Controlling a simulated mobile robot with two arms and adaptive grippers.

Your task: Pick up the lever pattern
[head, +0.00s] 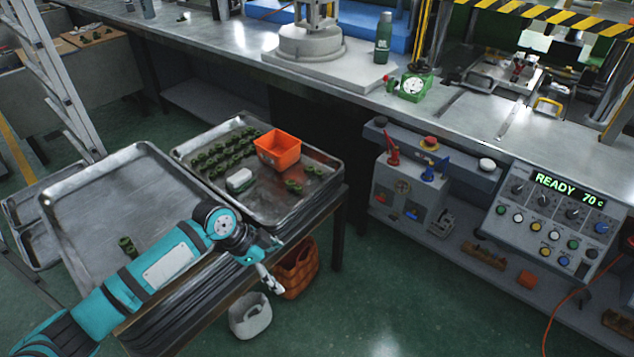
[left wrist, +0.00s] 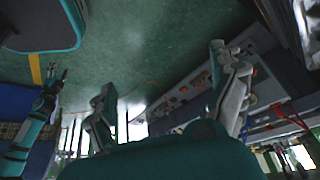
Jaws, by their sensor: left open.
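Small dark green patterns lie on the right metal tray in the head view, several in a cluster (head: 222,155) and a few pieces (head: 295,186) near its right side. One green piece (head: 128,246) stands alone on the left metal tray (head: 150,190). I cannot tell by shape which is the lever pattern. My left gripper (head: 270,268) is beyond the front edge of the right tray, above the floor and apart from the patterns. Its spread, empty fingers show in the left wrist view (left wrist: 163,85). What looks like my right gripper (left wrist: 54,80) is small there; its jaws are unclear.
An orange bin (head: 278,150) and a pale block (head: 240,181) stand on the right tray. Below are a brown basket (head: 297,268) and a white basket (head: 250,316). A control panel reading READY 70 (head: 550,222) stands at right. A ladder (head: 60,85) is at left.

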